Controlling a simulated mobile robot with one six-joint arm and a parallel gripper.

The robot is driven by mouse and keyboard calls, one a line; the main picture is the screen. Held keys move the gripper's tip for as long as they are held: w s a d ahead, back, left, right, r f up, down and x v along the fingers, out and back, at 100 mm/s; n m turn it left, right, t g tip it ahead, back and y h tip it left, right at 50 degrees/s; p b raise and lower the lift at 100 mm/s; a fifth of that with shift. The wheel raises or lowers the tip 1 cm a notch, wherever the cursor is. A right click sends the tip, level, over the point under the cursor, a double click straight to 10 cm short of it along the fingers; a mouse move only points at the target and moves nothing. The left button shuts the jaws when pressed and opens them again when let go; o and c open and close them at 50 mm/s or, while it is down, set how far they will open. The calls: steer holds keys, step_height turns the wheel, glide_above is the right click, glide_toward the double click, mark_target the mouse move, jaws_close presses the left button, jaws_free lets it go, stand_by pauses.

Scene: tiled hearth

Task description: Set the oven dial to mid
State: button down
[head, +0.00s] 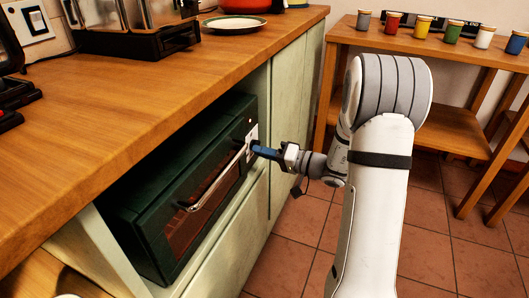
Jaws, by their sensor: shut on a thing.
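The dark green oven (150,215) sits in an open bay under the wooden counter, with its front facing right. A metal handle bar (215,183) runs along its door.
The counter edge (190,100) overhangs above the oven. A white plate (234,24) and a red pot (244,4) stand at the counter's back. A wooden shelf table (440,45) with several coloured cups is at right. Tiled floor (290,240) is clear before the oven.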

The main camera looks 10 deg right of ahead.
steer(key=shift+s+a, duration=0.1)
steer(key=shift+a, duration=0.05)
steer(key=c, duration=1.5)
jaws_free()
steer(key=p+v, duration=0.2)
steer(key=v, duration=0.5)
steer(key=shift+s+d, duration=0.2)
steer(key=shift+d, duration=0.15)
